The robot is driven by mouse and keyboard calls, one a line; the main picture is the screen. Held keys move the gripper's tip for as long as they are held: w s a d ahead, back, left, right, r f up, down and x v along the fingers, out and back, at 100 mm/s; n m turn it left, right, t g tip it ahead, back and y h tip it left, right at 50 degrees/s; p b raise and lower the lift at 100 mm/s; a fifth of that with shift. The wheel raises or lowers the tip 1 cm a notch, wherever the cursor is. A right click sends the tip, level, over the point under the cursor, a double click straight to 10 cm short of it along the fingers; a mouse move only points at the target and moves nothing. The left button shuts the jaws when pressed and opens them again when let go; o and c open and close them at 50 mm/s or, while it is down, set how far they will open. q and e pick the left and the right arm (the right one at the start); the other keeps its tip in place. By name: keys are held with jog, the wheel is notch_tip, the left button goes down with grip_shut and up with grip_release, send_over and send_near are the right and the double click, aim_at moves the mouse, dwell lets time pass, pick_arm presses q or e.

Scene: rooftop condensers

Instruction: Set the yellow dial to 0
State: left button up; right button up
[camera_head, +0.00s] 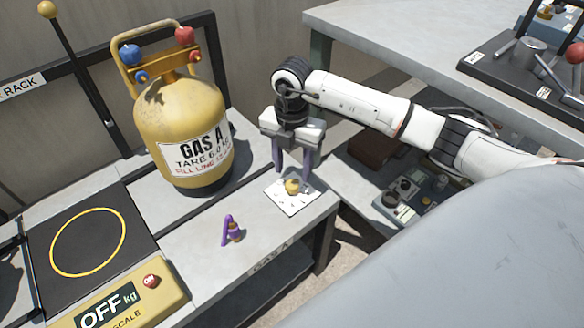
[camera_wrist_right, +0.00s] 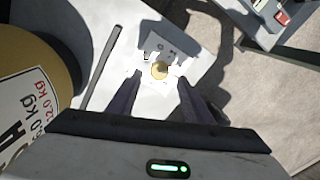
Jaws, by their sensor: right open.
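The yellow dial (camera_head: 292,186) sits on a white square plate (camera_head: 293,204) near the right end of the grey bench. My right gripper (camera_head: 293,176) comes down over the plate from above, with its two purple fingers apart on either side of the dial. In the right wrist view the dial (camera_wrist_right: 160,70) shows between and just beyond the open fingertips (camera_wrist_right: 160,78). I cannot tell whether the fingers touch it. The dial's setting and the markings on the plate are too small to read. My left gripper is not in view.
A yellow gas cylinder (camera_head: 180,120) stands left of the gripper. A small purple object (camera_head: 230,230) lies on the bench. A scale with a yellow "OFF" panel (camera_head: 120,300) and a black platform (camera_head: 60,215) is at the left. A grey table (camera_head: 430,35) is behind my right arm.

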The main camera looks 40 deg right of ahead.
aim_at(292, 184)
notch_tip(292, 184, down, 5)
jog(key=shift+f+b, duration=0.1)
jog(key=shift+b, duration=0.4)
jog(key=c, duration=1.1)
